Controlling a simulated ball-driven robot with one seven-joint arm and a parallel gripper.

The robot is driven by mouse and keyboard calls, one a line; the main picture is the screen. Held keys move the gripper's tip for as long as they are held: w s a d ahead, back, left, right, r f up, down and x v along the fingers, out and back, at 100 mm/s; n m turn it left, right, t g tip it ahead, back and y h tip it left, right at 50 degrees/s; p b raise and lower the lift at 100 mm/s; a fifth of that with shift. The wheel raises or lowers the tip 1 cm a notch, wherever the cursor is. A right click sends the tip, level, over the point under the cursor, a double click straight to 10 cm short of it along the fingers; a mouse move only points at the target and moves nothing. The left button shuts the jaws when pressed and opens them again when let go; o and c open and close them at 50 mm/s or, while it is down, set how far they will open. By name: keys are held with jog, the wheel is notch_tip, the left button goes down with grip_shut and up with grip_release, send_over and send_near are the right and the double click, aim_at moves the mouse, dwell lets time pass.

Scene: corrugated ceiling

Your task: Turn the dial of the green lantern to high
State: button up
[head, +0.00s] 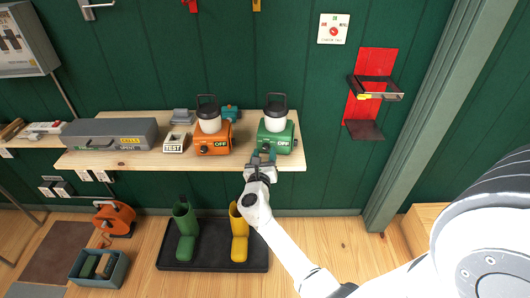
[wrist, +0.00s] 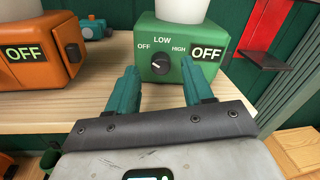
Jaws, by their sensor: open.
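The green lantern (head: 276,134) stands on the wooden shelf near its right end, with a white globe and a dark handle on top. In the wrist view its front (wrist: 183,58) shows a black dial (wrist: 160,64) marked OFF, LOW and HIGH. The dial's white mark points up and left, toward OFF. A black sign beside it reads OFF. My gripper (head: 264,154) is just in front of the lantern. In the wrist view its two teal fingers (wrist: 160,84) are apart and empty, one on each side below the dial, which shows between them.
An orange lantern (head: 213,140) with an OFF sign stands to the left on the shelf (head: 130,160). A grey case (head: 110,134) and a TEST box (head: 176,142) sit farther left. A red wall bracket (head: 372,88) hangs at right. Boots (head: 239,238) stand on a tray below.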

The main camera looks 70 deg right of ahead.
jog(key=shift+x, duration=0.8)
jog(key=shift+c, duration=0.3)
grip_shut()
